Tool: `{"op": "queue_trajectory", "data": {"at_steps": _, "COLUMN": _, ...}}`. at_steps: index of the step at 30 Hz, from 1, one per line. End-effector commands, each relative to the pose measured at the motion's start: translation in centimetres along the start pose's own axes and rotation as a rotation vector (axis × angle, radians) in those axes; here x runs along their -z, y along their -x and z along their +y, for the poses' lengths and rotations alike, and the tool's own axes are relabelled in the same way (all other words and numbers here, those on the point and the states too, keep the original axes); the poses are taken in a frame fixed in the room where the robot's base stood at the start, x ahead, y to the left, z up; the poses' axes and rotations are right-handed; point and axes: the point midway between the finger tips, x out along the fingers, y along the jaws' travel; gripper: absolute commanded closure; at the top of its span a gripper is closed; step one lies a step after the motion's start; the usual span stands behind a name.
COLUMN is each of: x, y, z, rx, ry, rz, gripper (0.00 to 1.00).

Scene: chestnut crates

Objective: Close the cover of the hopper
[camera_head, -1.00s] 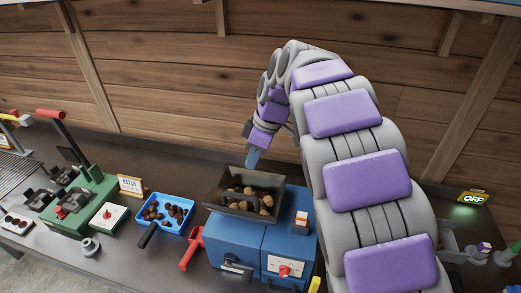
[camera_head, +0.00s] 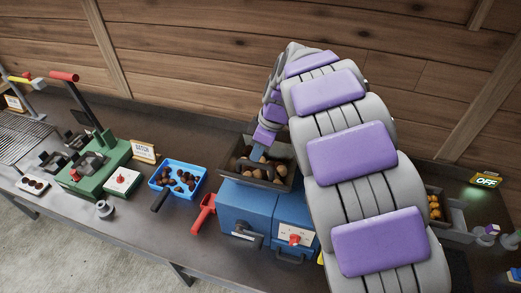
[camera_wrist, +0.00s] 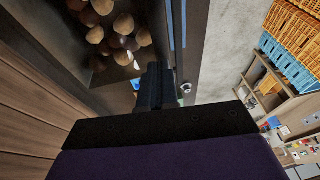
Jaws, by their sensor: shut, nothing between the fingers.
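The hopper (camera_head: 238,176) is a dark open-topped bin on top of the blue machine (camera_head: 247,208), with brown chestnuts (camera_head: 245,168) inside. I cannot clearly make out its cover as a separate part. My gripper (camera_head: 257,155) points down over the hopper, its tips seeming to overlap the chestnuts; I cannot tell whether it touches anything. In the wrist view my gripper (camera_wrist: 154,86) is shut and empty, with chestnuts (camera_wrist: 113,30) at the upper left beside a dark wall. My arm hides the machine's right side.
A red handle (camera_head: 203,214) sticks out at the machine's left. A green press (camera_head: 92,170) stands further left. A lit OFF sign (camera_head: 486,180) is at the right.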

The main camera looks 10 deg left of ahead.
Motion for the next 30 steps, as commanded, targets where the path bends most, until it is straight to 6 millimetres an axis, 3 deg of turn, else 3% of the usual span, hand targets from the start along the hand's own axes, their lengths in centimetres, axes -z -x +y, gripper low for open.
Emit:
{"op": "queue_trajectory", "data": {"at_steps": 16, "x": -1.0, "y": -2.6, "z": -0.9, "rx": -0.119, "ry": 0.036, "rz": -0.002, "gripper": 1.0}}
{"op": "queue_trajectory", "data": {"at_steps": 30, "x": -0.6, "y": -3.0, "z": -1.0, "rx": -0.129, "ry": 0.04, "rz": -0.005, "gripper": 1.0}}
